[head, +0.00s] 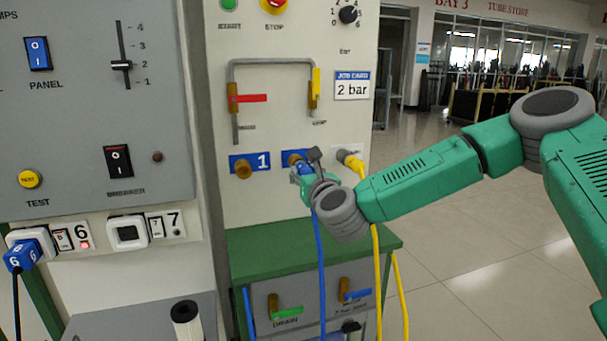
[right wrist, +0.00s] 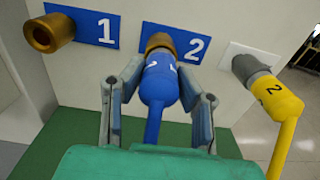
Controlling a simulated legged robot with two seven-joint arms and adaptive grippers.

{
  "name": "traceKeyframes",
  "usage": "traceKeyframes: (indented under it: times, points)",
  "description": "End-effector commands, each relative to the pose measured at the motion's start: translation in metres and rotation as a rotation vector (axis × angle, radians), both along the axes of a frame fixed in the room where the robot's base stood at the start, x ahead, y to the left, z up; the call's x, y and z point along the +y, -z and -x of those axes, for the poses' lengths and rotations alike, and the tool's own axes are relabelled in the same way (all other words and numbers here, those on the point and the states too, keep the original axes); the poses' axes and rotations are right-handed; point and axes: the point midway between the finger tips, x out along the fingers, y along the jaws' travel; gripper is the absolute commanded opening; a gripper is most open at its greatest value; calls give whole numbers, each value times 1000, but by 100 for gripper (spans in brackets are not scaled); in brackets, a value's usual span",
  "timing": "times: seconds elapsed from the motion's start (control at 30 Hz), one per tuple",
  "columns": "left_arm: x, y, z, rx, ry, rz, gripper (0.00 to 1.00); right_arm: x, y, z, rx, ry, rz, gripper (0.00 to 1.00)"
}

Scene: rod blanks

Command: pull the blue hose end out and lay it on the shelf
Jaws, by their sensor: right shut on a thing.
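The blue hose end (right wrist: 160,85) sits at the brass fitting of port 2 (right wrist: 160,42) on the panel, and its blue hose (head: 320,270) hangs down past the shelf. My right gripper (head: 303,170) is at port 2, its fingers on both sides of the blue hose end in the right wrist view, shut on it. The hose end looks in line with the fitting; how deep it sits cannot be told. The green shelf (head: 265,248) lies below the ports, its top bare. My left gripper is not in view.
Port 1 (head: 243,169) is an empty brass fitting to the left. A yellow hose end (right wrist: 270,90) sits on a grey fitting close on the right, its hose hanging down. Red and yellow lever valves (head: 250,98) are above. The shelf top is clear on the left.

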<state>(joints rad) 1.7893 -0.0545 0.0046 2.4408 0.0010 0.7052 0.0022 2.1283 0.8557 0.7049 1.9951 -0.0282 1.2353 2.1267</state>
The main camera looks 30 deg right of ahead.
Motion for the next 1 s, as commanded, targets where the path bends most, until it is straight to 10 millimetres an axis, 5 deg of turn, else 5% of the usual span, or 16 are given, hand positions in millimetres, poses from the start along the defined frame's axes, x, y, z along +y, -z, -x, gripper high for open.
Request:
traceKeyframes:
  times: [1.0]
  points:
    - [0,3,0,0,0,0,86,9,1,26,4,-9,-1,0]
